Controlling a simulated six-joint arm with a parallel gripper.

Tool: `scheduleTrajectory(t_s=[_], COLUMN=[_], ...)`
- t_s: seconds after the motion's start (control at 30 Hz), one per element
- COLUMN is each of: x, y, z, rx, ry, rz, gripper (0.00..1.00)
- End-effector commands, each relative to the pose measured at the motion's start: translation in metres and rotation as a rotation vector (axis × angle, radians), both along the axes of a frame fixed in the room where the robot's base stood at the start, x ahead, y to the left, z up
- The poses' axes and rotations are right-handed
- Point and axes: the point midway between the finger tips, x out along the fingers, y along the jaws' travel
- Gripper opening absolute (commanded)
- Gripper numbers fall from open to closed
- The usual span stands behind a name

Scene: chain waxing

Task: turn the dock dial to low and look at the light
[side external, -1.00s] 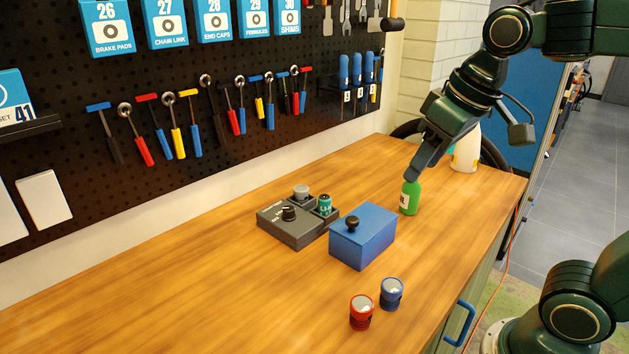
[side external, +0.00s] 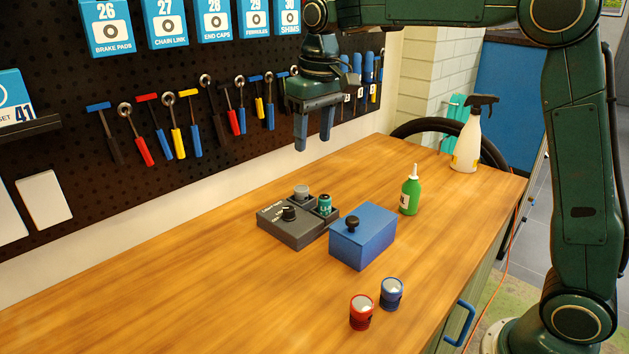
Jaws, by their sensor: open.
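The grey dock (side external: 291,237) lies on the wooden bench, left of a blue box. Its black dial (side external: 288,213) sits on the front part of its top; the small print around it is too fine to read. A grey round piece (side external: 301,192) and a teal piece with a dark top (side external: 324,205) stand at its back and right. I cannot tell which part is the light. My gripper (side external: 314,148) is open and empty, pointing down, in the air above the dock and apart from it.
The blue lidded box (side external: 363,238) with a black knob stands close to the dock's right. A green bottle (side external: 410,194), a white spray bottle (side external: 467,140), a red canister (side external: 361,312) and a blue canister (side external: 391,294) stand on the bench. The tool pegboard (side external: 60,130) rises behind. The left bench is clear.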

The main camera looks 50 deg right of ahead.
Motion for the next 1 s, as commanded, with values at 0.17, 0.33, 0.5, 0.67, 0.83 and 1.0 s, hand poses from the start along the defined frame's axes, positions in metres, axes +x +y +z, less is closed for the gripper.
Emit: scheduleTrajectory(t_s=[0.17,0.33,0.5,0.67,0.83,1.0], x=[0.035,0.057,0.066,0.067,0.067,0.067], y=[0.005,0.009,0.011,0.011,0.011,0.011], z=[-0.022,-0.039,-0.047,-0.048,-0.05,-0.06], rx=[-0.002,-0.004,-0.005,-0.005,-0.005,-0.005], ry=[0.051,0.085,0.1,0.102,0.102,0.104], rz=[0.0,0.0,0.0,0.0,0.0,0.0], gripper=[0.51,0.51,0.51,0.51,0.51,0.51])
